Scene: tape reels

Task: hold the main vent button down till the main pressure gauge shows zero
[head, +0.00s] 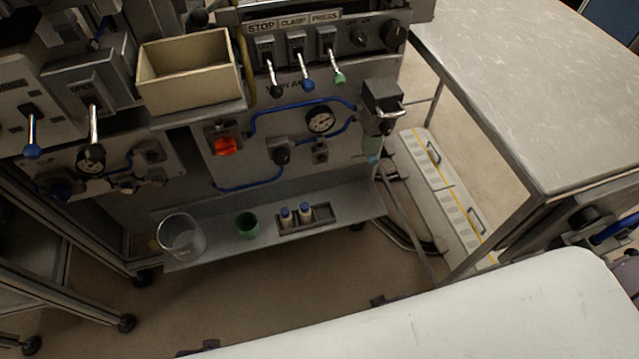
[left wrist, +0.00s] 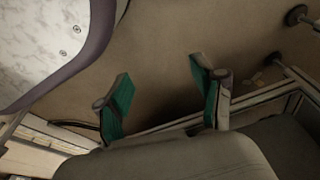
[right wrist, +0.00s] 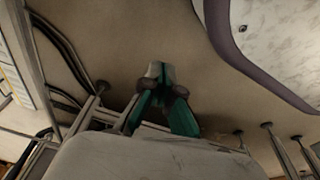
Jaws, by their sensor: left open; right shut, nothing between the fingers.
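A round white-faced gauge (head: 320,120) sits on the grey panel, joined to blue tubing. Its needle is too small to read. A small dark fitting (head: 320,153) sits just below it, and I cannot tell whether this is the vent button. An orange-red part (head: 226,146) is to the left, with a dark knob (head: 280,152) between. My left gripper (left wrist: 157,82) is open and empty, its teal-padded fingers wide apart over the floor. My right gripper (right wrist: 160,72) is shut with nothing in it. Neither gripper shows in the head view, and both are away from the panel.
Three levers (head: 307,84) and a beige bin (head: 188,72) stick out above the panel. A low shelf (head: 220,249) holds a clear beaker (head: 180,236), a green cup (head: 246,225) and small bottles (head: 304,211). A pale table (head: 540,80) stands at the right.

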